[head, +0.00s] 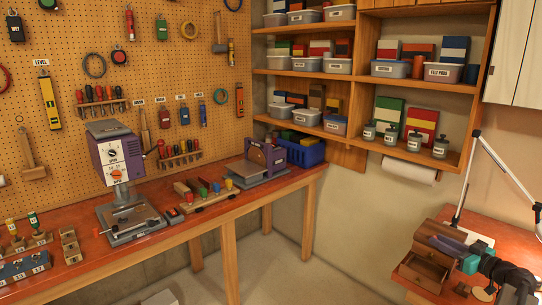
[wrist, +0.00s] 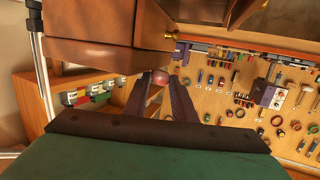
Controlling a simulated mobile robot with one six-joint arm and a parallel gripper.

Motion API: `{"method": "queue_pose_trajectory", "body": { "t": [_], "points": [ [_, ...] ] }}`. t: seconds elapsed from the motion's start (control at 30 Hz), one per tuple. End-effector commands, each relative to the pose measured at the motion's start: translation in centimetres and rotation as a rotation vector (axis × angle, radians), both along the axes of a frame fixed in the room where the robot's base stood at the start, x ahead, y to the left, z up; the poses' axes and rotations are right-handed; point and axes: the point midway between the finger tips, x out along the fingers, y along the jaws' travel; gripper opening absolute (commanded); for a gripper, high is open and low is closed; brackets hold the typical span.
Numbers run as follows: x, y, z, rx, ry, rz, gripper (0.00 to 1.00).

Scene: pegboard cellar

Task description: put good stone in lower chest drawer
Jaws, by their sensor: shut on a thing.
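A small round pinkish-red stone (wrist: 156,77) is between the fingertips of my gripper (wrist: 158,84) in the wrist view. The fingers are shut on it. The wooden chest (head: 428,257) stands on the red desk at the right in the head view. Its lower drawer (head: 416,276) is pulled out, and the part of the inside that shows looks empty. My gripper (head: 440,241) is over the upper part of the chest there, and the stone cannot be made out. In the wrist view the chest (wrist: 110,20) is close beyond the fingertips, with a brass knob (wrist: 173,36).
A lamp arm (head: 505,160) rises behind the chest. Small items (head: 480,293) lie on the desk to the right of the open drawer. The long workbench (head: 165,235) with its tools is well to the left, with open floor between.

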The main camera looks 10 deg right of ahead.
Motion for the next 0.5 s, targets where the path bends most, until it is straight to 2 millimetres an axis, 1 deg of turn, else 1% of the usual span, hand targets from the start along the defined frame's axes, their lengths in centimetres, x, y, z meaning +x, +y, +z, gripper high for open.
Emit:
{"method": "queue_pose_trajectory", "body": {
  "t": [0.23, 0.27, 0.3, 0.37, 0.4, 0.5],
  "points": [
    [0.02, 0.03, -0.1, 0.0, 0.001, 0.001, 0.03],
    [0.02, 0.03, -0.1, 0.0, 0.001, 0.001, 0.26],
    [0.02, 0.04, -0.1, 0.0, 0.001, 0.001, 0.32],
    [0.02, 0.04, -0.1, 0.0, 0.001, 0.001, 0.43],
    [0.02, 0.04, -0.09, 0.0, 0.001, 0.001, 0.46],
    [0.03, 0.05, -0.08, 0.0, 0.001, 0.001, 0.46]
  ]
}}
